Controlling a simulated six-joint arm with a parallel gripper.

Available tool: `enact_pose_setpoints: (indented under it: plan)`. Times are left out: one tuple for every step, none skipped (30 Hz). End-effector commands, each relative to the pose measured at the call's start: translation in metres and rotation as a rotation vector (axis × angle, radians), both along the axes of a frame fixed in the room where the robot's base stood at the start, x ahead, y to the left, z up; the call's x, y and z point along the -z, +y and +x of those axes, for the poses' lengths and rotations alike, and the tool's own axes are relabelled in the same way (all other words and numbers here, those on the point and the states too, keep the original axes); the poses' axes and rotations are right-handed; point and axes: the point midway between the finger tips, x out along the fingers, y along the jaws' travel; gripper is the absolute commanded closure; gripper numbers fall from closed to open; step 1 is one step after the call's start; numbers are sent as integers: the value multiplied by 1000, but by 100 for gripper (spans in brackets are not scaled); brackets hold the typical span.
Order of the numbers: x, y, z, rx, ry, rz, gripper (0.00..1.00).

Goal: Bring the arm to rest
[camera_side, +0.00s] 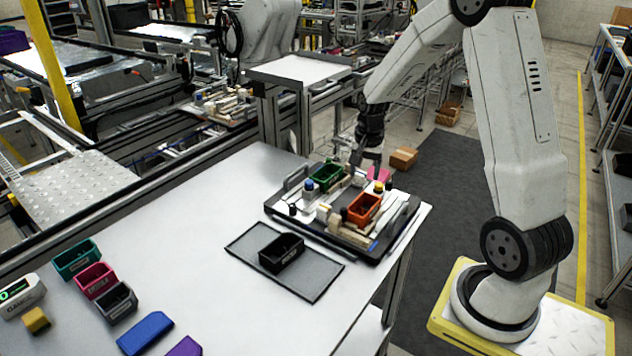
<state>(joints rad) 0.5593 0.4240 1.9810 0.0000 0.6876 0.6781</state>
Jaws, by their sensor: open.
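My gripper (366,160) is at the end of my white arm, pointing down over the back edge of the pallet fixture (398,228). It is small in this view; its jaws are apart and I see nothing held between them. The pallet fixture is a dark tray with handles near the table's right corner. It carries a green bin (325,177), an orange bin (364,208) and several small parts. A pink piece (379,174) shows just right of my gripper. Whether my gripper touches anything on the fixture cannot be told.
A black bin (281,252) stands on a grey mat (316,286) in front of the fixture. The white table's (190,220) middle left is clear.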

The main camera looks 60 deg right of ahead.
Motion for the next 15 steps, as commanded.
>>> enact_pose_setpoints:
  plan:
    - [-3, 20, 1, -86, -9, -8, 32]
    - [-4, 32, 1, -140, -16, -14, 32]
    - [-6, 47, 1, -213, -23, -21, 32]
    - [-6, 59, 0, -270, -30, -28, 32]
    - [-8, 70, -2, -326, -37, -34, 32]
    - [-8, 85, -4, -400, -46, -42, 32]
    - [-9, 96, -6, -456, -51, -48, 32]
    - [-10, 106, -9, -511, -59, -54, 32]
    - [-10, 120, -13, -585, -68, -62, 32]
    - [-10, 131, -17, -640, -74, -69, 32]
    - [-11, 141, -21, -696, -80, -75, 32]
    - [-11, 153, -26, -769, -89, -84, 32]
    - [-11, 162, -31, -822, -96, -91, 32]
    - [-11, 171, -35, -873, -102, -98, 32]
    - [-11, 181, -41, -938, -111, -105, 32]
